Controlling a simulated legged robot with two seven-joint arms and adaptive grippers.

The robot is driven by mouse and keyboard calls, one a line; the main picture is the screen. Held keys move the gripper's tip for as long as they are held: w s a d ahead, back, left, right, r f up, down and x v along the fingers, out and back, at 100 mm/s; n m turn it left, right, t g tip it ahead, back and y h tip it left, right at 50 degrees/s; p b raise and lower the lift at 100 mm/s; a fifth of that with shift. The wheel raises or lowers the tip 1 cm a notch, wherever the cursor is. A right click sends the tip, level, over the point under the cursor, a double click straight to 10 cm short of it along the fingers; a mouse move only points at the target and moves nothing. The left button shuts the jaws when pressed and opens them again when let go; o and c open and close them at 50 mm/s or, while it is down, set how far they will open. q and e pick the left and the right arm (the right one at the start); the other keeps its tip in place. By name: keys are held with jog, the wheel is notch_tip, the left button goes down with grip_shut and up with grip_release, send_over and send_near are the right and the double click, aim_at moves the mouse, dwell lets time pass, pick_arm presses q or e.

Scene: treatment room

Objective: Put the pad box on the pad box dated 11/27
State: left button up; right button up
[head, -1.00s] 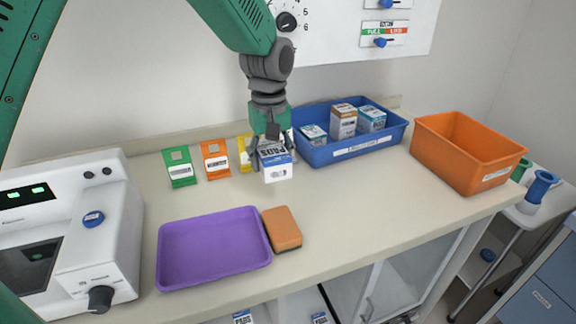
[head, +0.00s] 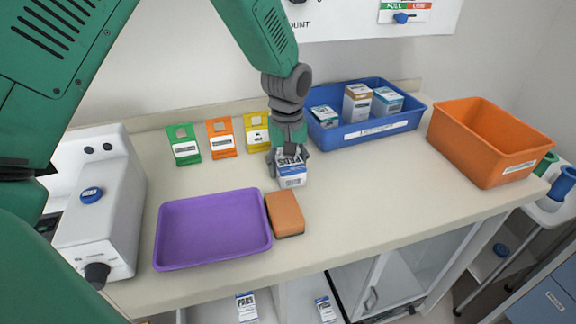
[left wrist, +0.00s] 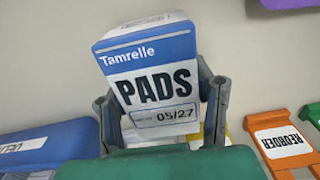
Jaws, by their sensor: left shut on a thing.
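My left gripper (head: 288,157) is shut on a white and blue pad box (head: 291,171), over the counter between the yellow tag and the orange-brown sponge. In the left wrist view this pad box (left wrist: 150,75) reads "Tamrelle PADS" and 05/27, tilted between the fingers. I cannot tell whether it touches the counter. Two similar pad boxes are below the counter: one at the left (head: 246,306) and one at the right (head: 325,308). Both are partly cut off or small, and their dates are not legible. My right gripper is not in view.
A purple tray (head: 165,238) and the sponge (head: 285,212) lie at the front. A blue bin (head: 408,122) with several boxes and an orange bin (head: 470,150) stand to the right. Tags line the wall; a white machine (head: 110,215) is left. The cabinet door (head: 400,275) is see-through.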

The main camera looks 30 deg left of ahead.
pick_arm(q)
jog(key=shift+w+a, duration=0.1)
jog(key=shift+a, duration=0.2)
jog(key=o, duration=1.2)
jog(key=shift+a+f, duration=0.1)
jog(key=shift+a, duration=0.25)
